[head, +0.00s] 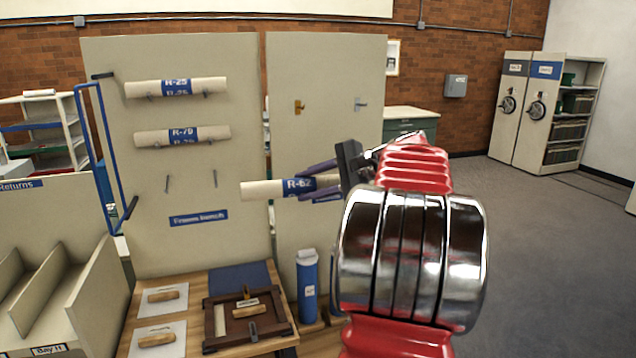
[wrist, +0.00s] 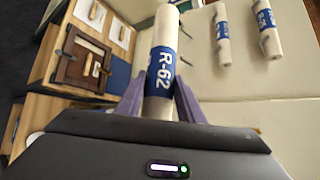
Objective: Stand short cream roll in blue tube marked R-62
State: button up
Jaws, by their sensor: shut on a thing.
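A short cream roll with a blue band marked R-62 (head: 262,189) is held level in my gripper (head: 322,186), in front of the tall beige panels. In the wrist view the roll (wrist: 167,30) lies between the two purple fingers of my gripper (wrist: 160,98), which are shut on it near the band. A blue tube (head: 308,290) with a pale label stands upright at the right of the bench, below the roll. The label is too small to read. The roll is apart from the tube.
Rolls marked R-25 (head: 150,89) and R-79 (head: 155,138) rest on panel pegs. Another pair of pegs is empty. The wooden bench (head: 196,283) holds a dark frame (head: 214,322) and wood-handled blocks. A beige divided rack (head: 60,270) stands left. Grey floor (head: 560,270) is open at right.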

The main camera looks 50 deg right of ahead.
jog(key=w+a+f+m+h, duration=0.1)
jog(key=w+a+f, duration=1.2)
jog(key=f, duration=0.2)
jog(key=a+f+n+y, duration=0.1)
jog(key=a+f, duration=0.6)
jog(key=a, duration=0.5)
jog(key=a+f+y, duration=0.1)
jog(key=a+f, duration=0.6)
jog(key=a, duration=0.6)
jog(key=shift+n, duration=0.4)
jog(key=shift+s, duration=0.15)
